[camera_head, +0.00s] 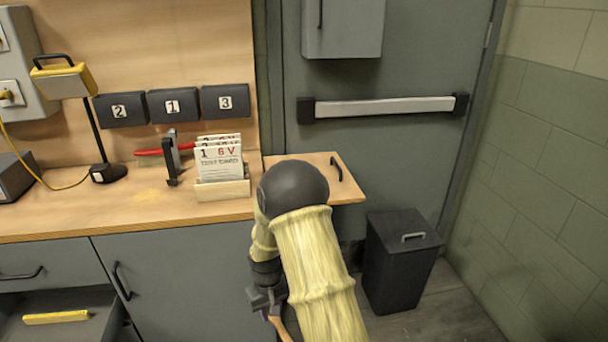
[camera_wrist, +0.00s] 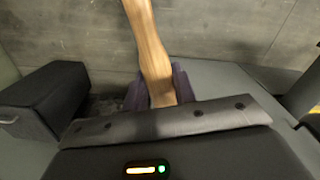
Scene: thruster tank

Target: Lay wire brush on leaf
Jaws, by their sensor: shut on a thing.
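My gripper (camera_head: 268,303) is low in front of the bench cabinets in the head view, below my sleeved arm. In the wrist view my gripper (camera_wrist: 158,90) is shut on the wooden handle of the wire brush (camera_wrist: 148,45), which runs up out of the frame. A small brown bit of the brush (camera_head: 277,324) shows under the gripper in the head view; its bristles are not in view. The leaf (camera_head: 308,162) is a light wood panel with a black handle at the bench's right end. My arm hides part of it; its visible top is bare.
The workbench (camera_head: 60,217) bears a card holder (camera_head: 222,188), a red-handled tool in a stand (camera_head: 170,155) and a yellow lamp (camera_head: 64,80). A dark bin (camera_head: 402,262) stands right of my arm. An open drawer (camera_head: 60,325) is at lower left.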

